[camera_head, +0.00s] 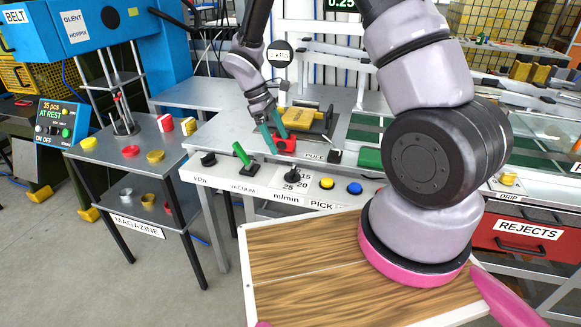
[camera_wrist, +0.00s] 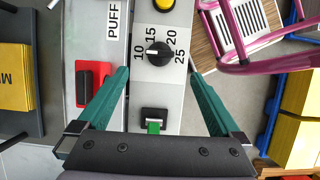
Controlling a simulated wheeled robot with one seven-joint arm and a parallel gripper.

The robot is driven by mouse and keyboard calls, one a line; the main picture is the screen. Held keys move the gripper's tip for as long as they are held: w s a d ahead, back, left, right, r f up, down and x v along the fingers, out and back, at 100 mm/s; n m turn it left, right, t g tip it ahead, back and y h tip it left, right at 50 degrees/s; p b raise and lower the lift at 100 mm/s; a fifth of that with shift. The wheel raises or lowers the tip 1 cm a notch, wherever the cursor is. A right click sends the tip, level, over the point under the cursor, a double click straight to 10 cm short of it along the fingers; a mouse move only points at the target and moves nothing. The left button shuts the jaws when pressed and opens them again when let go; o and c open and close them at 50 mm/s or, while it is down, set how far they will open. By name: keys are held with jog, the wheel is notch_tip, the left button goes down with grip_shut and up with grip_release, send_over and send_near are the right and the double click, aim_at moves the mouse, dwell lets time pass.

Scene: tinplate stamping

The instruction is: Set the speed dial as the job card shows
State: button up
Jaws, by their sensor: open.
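The speed dial (camera_wrist: 159,54) is a round black knob on a pale panel, with 10, 15, 20 and 25 printed around it. Its small white mark seems to point left, towards 10. In the head view my gripper (camera_head: 277,143) is above the panel, behind the dial. I cannot make out a job card.
A green lever (camera_head: 241,155) is left of the dial; a red block with a black handle (camera_wrist: 95,82) is close to one finger. Yellow (camera_head: 327,183) and blue (camera_head: 355,188) buttons are right of it. A wooden top (camera_head: 300,275) is in front.

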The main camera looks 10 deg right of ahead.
aim_at(292, 170)
jog(key=x, duration=1)
jog(key=shift+f, duration=0.2)
jog(key=c, duration=1.4)
